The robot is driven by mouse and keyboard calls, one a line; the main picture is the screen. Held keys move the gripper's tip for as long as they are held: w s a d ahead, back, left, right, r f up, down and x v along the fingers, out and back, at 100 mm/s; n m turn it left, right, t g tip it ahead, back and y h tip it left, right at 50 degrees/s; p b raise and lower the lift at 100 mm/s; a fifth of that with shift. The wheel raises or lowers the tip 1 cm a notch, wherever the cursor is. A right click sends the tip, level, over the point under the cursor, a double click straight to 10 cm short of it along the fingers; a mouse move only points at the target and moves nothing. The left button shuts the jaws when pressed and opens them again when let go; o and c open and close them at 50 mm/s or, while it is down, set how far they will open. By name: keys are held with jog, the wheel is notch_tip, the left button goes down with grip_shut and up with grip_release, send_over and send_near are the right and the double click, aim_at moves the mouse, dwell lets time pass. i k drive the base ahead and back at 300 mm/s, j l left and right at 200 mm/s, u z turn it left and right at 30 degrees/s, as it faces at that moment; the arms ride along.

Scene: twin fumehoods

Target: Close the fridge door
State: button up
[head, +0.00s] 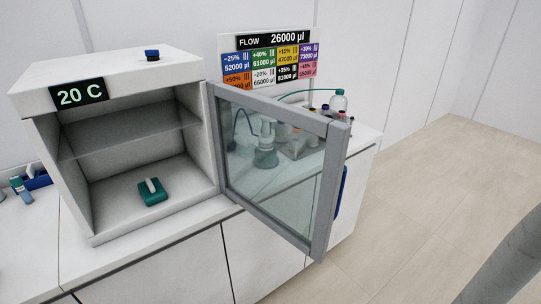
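The fridge (140,63) is a white box on the counter at the left, with a "20 C" display on its front. Its glass door (320,195) has a grey frame and is hinged on the fridge's right side. The door stands wide open and sticks out past the counter's front edge. Inside are a glass shelf (125,138) and a teal object with a white top (152,193) on the floor. My gripper is not in view.
The white counter (130,252) runs along the wall. A flow panel (275,60), flasks and bottles (338,100) stand behind the door. Small blue items (35,181) lie at the far left.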

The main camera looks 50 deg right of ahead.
aim_at(337, 134)
jog(key=l+u, duration=0.15)
jog(key=l, duration=0.3)
jog(key=l+u, duration=0.15)
jog(key=l, duration=0.3)
jog(key=l+u, duration=0.15)
jog(key=l, duration=0.3)
jog(key=k+l+u, duration=0.15)
jog(key=l, duration=0.3)
jog(key=l+u, duration=0.2)
jog(key=l, duration=0.25)
jog(key=k+l+u, duration=0.15)
jog(key=l, duration=0.25)
jog(key=k+l, duration=0.35)
jog(key=k+l+u, duration=0.1)
jog(key=k+l, duration=0.25)
jog(key=l, duration=0.25)
jog(key=k+l+z, duration=0.2)
jog(key=l, duration=0.15)
